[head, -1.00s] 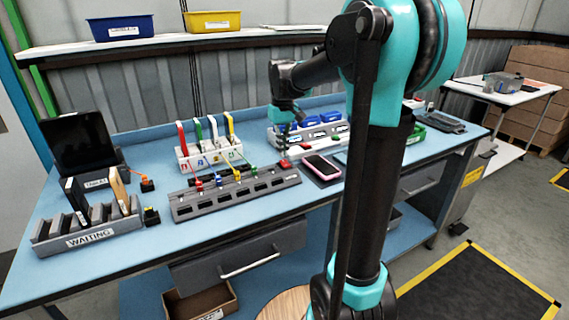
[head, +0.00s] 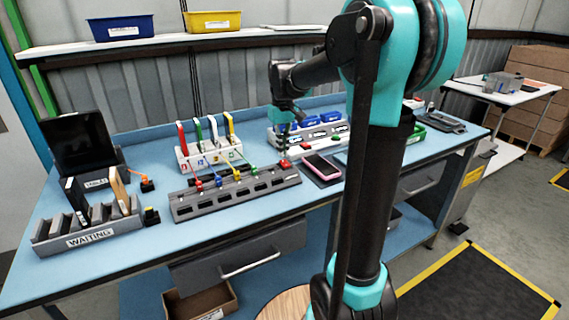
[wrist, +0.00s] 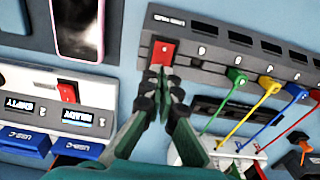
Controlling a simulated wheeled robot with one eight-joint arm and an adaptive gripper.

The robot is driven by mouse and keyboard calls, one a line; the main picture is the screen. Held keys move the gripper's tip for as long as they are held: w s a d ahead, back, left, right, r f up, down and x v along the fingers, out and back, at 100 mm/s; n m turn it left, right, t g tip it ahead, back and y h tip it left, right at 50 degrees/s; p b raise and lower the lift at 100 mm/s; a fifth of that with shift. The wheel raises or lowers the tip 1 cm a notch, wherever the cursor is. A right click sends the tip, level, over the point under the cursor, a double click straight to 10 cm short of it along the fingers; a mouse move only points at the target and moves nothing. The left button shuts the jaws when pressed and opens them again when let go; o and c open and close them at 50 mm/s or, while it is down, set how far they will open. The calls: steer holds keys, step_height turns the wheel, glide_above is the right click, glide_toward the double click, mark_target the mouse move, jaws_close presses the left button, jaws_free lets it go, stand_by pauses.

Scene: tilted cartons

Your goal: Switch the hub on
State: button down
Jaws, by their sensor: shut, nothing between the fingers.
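The hub (head: 236,197) is a long grey strip with a row of ports, lying near the front of the blue bench. Its red rocker switch (wrist: 162,52) sits at one end, the right end in the head view. My gripper (wrist: 160,72) is shut and empty, its fingertips at the edge of the red switch in the wrist view. In the head view my gripper (head: 285,150) points down over that end. I cannot tell whether the tips touch the switch or which way it is tipped. Green, yellow, blue and red plugs with cables sit in hub ports.
A pink phone (head: 321,167) lies right of the hub. A white station (wrist: 30,80) with small displays has its own red switch (wrist: 67,92). Behind the hub stands a white cable holder (head: 210,153). A WAITING rack (head: 90,238) stands at left.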

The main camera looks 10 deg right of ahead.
mark_target(283, 161)
steer(key=shift+f, duration=1.1)
stand_by(0.6)
steer(key=shift+r, duration=3.5)
steer(key=shift+s, duration=0.1)
